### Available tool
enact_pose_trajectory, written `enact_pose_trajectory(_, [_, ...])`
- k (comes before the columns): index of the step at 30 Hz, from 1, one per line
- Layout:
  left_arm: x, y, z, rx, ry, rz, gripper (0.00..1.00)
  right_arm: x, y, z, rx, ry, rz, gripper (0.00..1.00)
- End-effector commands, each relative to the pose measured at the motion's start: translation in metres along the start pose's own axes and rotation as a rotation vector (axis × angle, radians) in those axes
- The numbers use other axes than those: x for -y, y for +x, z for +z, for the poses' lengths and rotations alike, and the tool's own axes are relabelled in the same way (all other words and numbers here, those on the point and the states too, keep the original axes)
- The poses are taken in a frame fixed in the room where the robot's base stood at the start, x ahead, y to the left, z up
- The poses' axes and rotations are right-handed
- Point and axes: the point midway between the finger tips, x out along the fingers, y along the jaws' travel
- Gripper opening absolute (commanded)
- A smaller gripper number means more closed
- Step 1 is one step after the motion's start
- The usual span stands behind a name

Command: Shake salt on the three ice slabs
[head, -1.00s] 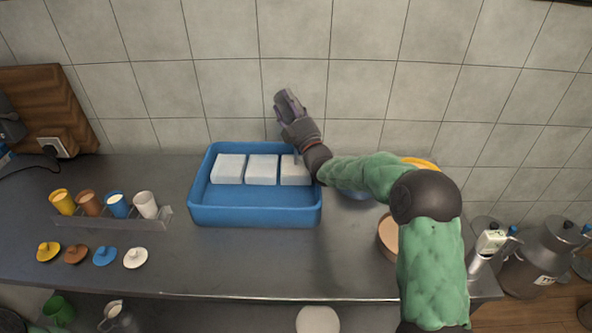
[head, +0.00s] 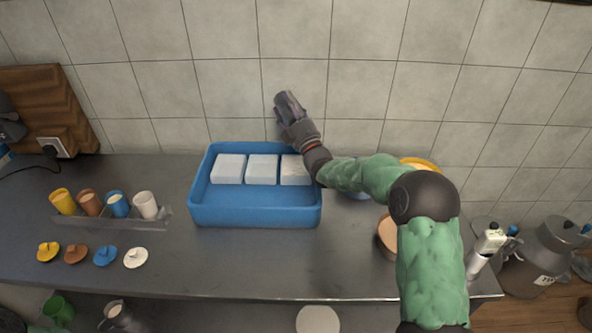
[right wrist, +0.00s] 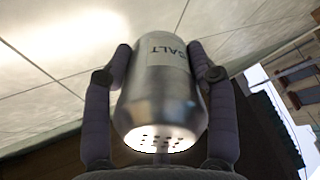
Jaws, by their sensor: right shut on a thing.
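Three white ice slabs stand side by side in a blue tray (head: 256,215): a left slab (head: 229,169), a middle slab (head: 262,170) and a right slab (head: 294,172). My right wrist partly covers the right slab's edge. My right gripper (head: 287,103) is above the tray's back edge, near the wall. In the right wrist view it is shut on a metal salt shaker (right wrist: 160,95), a finger on each side. The shaker's label reads "SALT" and its holed end faces the camera. The gripper largely hides the shaker in the head view. My left gripper is out of view.
A rack (head: 125,222) at the left holds several coloured cups, with several lids (head: 105,256) in front. Bowls stand behind and beside my right arm, partly hidden. The tiled wall (head: 400,95) is close behind. The counter in front of the tray is clear.

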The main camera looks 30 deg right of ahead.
Motion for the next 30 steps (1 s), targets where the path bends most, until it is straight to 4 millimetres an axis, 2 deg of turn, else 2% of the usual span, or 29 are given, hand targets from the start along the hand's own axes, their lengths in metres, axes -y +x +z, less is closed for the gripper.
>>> enact_pose_trajectory(30, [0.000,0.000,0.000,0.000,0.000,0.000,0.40,0.036,0.010,-0.007,-0.002,0.000,0.001,0.15])
